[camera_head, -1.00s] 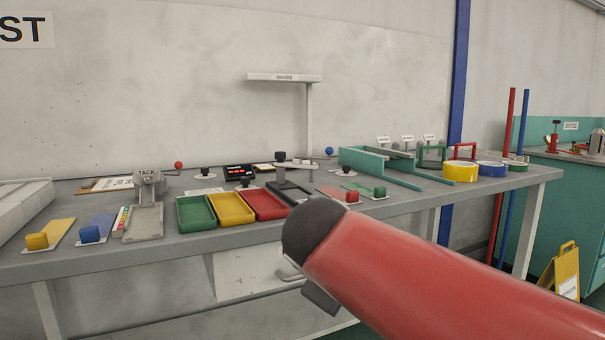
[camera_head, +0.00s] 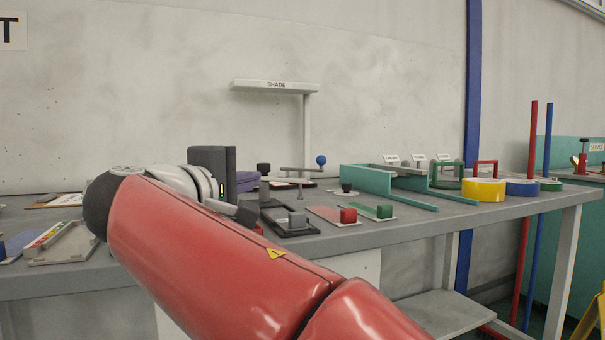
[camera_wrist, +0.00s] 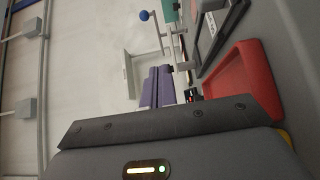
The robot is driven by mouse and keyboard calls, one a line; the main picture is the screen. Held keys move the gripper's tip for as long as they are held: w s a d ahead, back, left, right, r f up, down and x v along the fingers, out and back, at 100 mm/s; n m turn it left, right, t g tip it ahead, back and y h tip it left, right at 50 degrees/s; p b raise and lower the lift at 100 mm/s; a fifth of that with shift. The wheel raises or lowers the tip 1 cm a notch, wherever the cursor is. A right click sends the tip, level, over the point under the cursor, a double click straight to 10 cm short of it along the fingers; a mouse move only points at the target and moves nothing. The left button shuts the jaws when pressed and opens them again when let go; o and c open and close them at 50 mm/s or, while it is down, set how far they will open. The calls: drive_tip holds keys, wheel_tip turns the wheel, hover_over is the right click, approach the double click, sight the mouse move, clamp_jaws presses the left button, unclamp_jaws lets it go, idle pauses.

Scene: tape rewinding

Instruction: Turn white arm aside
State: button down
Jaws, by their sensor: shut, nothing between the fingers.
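A thin pale arm (camera_head: 300,169) lies level on a short post behind the bench's middle, with a blue ball (camera_head: 321,160) at its right end. The ball (camera_wrist: 143,15) and arm also show at the top of the wrist view. A white SHADE bracket (camera_head: 275,86) stands behind, its flat top reaching left from its post. My gripper (camera_head: 255,180) is low over the bench, left of the pale arm and apart from it. Its purple fingers (camera_wrist: 159,70) lie side by side, shut and empty. My red arm hides much of the bench's left and front.
A black-knobbed stand (camera_head: 263,170) and a grey-button pad (camera_head: 297,220) are close to my gripper. A teal channel (camera_head: 367,180) and tape rolls stand farther right. A red tray (camera_wrist: 247,80) lies beside my gripper.

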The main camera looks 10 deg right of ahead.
sight(297, 169)
drive_tip(key=shift+w+d, duration=0.25)
drive_tip(key=shift+w, duration=0.4)
drive_tip(key=p+x, duration=0.1)
drive_tip(key=x, duration=1.2)
drive_tip(key=shift+d, duration=0.1)
